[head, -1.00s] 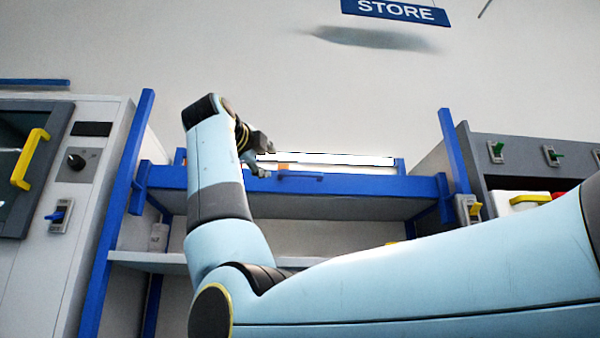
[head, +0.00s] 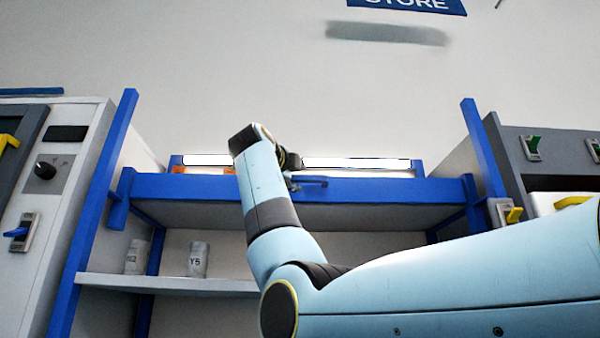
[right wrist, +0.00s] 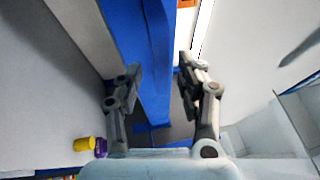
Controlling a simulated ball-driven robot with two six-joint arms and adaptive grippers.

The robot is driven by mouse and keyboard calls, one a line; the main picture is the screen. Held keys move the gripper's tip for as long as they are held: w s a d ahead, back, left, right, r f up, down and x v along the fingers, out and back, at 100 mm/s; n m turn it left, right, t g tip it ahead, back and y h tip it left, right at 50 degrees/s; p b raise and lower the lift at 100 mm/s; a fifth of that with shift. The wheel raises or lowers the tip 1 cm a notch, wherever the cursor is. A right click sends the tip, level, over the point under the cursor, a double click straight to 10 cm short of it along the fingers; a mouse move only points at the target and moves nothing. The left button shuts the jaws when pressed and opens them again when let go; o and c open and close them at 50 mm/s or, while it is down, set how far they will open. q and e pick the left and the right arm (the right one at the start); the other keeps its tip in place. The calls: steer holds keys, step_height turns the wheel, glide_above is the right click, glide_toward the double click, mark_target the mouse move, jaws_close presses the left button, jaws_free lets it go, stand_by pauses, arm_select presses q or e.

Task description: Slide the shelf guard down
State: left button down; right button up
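The shelf guard (head: 390,190) is a blue crossbar with a small blue handle (head: 315,182), spanning two blue posts at the front of the upper shelf. My right gripper (head: 291,178) is at the handle's left end in the head view, partly hidden behind my wrist. In the right wrist view my right gripper (right wrist: 158,78) is open. Its two fingers stand apart, with the blue guard (right wrist: 130,35) and a blue bar-like part, probably the handle (right wrist: 158,45), showing between and beyond them. I cannot tell whether a finger touches it. My left gripper is not in view.
Two grey-white canisters (head: 198,260) stand on the lower white shelf (head: 170,283). Blue posts (head: 85,220) flank the rack. A panel with a blue switch (head: 17,232) is at left; a yellow-levered switch (head: 512,214) is at right. A yellow-topped purple object (right wrist: 90,146) lies below the gripper.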

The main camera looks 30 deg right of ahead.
mark_target(298, 178)
steer(key=shift+p+x, duration=0.55)
steer(key=shift+x, duration=1.15)
steer(key=shift+c, duration=0.3)
jaws_close()
